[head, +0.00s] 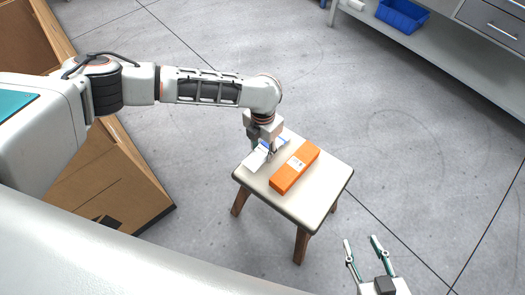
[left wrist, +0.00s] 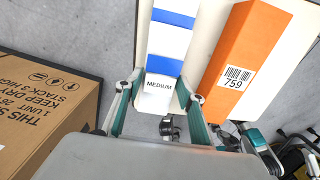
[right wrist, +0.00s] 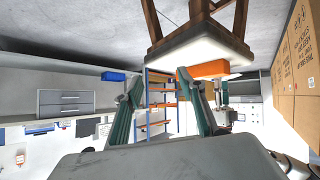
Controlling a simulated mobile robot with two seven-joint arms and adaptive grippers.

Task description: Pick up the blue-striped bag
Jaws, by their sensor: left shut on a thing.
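The blue-striped bag (left wrist: 169,45) is white with blue bands and the word MEDIUM near its end. It lies on the small stool (head: 317,205), and it also shows in the head view (head: 257,160), partly hidden by my gripper. My left gripper (left wrist: 160,90) is shut on the bag's near end, one finger on each side. In the head view my left gripper (head: 266,150) points down over the stool's back left part. My right gripper (head: 363,245) is open and empty, in front of and to the right of the stool; its fingers show apart in the right wrist view (right wrist: 165,100).
An orange box (head: 295,168) with a label reading 759 lies on the stool close beside the bag. Cardboard boxes (head: 120,180) stand at the left. A bench with a blue bin (head: 402,15) is at the back right. The floor right of the stool is clear.

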